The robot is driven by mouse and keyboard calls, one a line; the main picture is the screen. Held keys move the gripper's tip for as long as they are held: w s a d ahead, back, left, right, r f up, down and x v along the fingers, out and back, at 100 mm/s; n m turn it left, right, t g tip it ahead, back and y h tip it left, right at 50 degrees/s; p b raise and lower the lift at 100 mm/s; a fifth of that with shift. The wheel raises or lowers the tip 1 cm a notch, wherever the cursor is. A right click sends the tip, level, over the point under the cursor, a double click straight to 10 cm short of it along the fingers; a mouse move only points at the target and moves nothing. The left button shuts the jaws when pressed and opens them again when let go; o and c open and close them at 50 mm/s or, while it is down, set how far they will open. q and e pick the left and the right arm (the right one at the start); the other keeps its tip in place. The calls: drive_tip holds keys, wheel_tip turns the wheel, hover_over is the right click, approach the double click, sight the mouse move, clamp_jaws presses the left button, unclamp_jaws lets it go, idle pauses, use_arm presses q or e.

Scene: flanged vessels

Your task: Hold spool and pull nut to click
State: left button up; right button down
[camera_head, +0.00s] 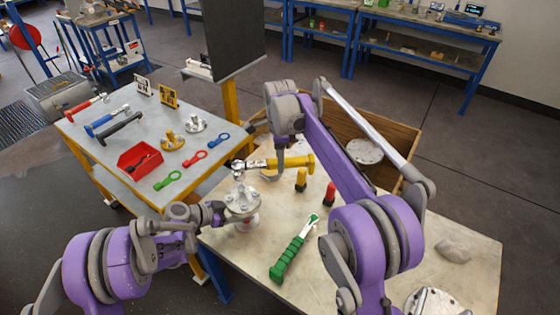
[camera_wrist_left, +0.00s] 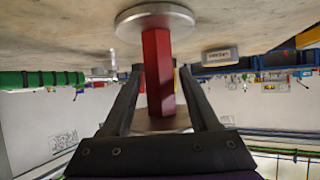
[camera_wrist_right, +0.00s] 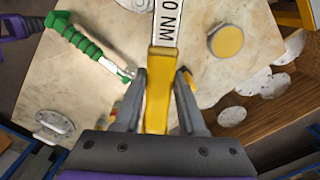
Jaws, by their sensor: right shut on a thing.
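The spool (camera_head: 242,200) stands on the near table, its metal top flange carrying bolts and nuts. In the left wrist view, its red hexagonal stem (camera_wrist_left: 158,75) is between my left gripper's fingers (camera_wrist_left: 160,75), close on both sides; I cannot tell if both touch. My left gripper (camera_head: 222,212) reaches the spool from the left in the head view. My right gripper (camera_head: 280,168) is shut on the yellow torque wrench (camera_head: 300,162), whose handle (camera_wrist_right: 159,85) shows in the right wrist view. The wrench's head (camera_head: 239,166) is above the flange; contact with a nut is unclear.
A green wrench (camera_head: 290,255), a yellow (camera_head: 301,180) and a red post (camera_head: 330,193) are on the near table (camera_head: 385,265). A wooden crate (camera_head: 400,140) with a metal disc (camera_head: 364,151) lies behind. The left table (camera_head: 75,128) holds tools and a red bin (camera_head: 140,160).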

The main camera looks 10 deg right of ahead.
use_arm(q)
drive_tip(key=shift+o, duration=0.8)
drive_tip(key=v, duration=1.2)
drive_tip(key=shift+a, duration=0.15)
